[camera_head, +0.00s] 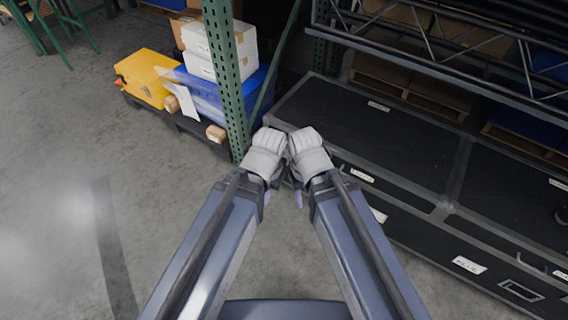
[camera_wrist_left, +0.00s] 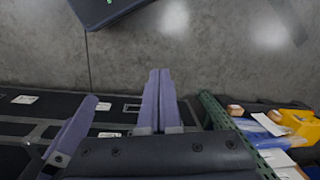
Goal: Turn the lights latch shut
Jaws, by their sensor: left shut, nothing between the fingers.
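Black hard cases with grey edging (camera_head: 375,130) stand at the right in the head view and at the lower left in the left wrist view (camera_wrist_left: 50,108). White labels (camera_head: 469,264) are on them, too small to read. A recessed rectangular fitting (camera_head: 520,290) is on the front face at lower right. I cannot tell which part is the lights latch. My left gripper (camera_wrist_left: 158,75) is shut and empty, its purple fingers together over the floor in the left wrist view. My right gripper (camera_head: 298,199) is beside it near the case's left end, mostly hidden behind its wrist.
A green perforated rack post (camera_head: 228,75) stands just left of the cases. Left of it are a blue tote (camera_head: 205,95), white boxes (camera_head: 215,48) and a yellow case (camera_head: 148,77). A metal truss (camera_head: 440,55) hangs above the cases. The concrete floor (camera_head: 60,190) at left is clear.

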